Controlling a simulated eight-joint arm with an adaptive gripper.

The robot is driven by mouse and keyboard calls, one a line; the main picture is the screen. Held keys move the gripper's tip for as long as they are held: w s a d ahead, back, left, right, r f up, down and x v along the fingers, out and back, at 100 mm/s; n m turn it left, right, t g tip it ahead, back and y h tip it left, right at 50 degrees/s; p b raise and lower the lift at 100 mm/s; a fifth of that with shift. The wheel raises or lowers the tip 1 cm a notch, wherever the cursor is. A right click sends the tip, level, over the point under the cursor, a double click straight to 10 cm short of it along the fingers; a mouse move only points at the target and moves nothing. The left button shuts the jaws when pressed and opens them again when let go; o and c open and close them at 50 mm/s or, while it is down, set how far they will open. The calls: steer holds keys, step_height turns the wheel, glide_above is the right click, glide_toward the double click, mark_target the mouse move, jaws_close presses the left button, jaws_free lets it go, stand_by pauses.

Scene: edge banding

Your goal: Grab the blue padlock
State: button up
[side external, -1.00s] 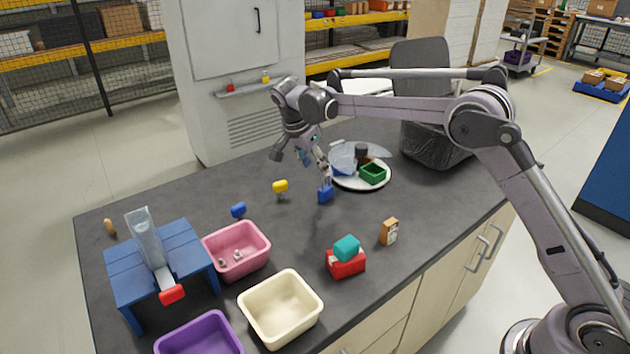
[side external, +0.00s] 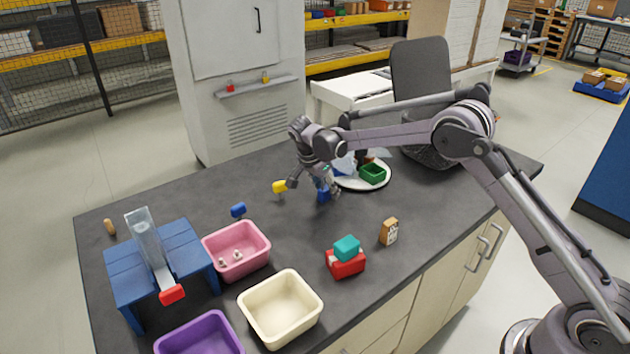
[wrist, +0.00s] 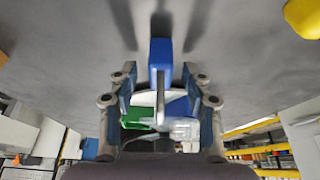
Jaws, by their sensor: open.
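The blue padlock (side external: 323,196) is on the dark worktop, in front of the white plate in the side external view. In the wrist view the blue padlock (wrist: 161,52) shows as a blue block with a metal shackle, between the fingertips. My gripper (side external: 326,187) is low over the worktop at the padlock and partly covers it. In the wrist view my gripper (wrist: 158,80) is open, one finger on each side of the padlock, with gaps visible on both sides.
A yellow padlock (side external: 280,187) is left of my gripper. A white plate (side external: 384,182) with a green box (side external: 373,173) lies behind. Another blue item (side external: 238,210), a pink bin (side external: 236,267) and a red block (side external: 346,265) stand nearer the camera. The worktop between is clear.

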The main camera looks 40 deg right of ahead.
steer(key=shift+d+f, duration=0.2)
steer(key=shift+f, duration=0.35)
jaws_close()
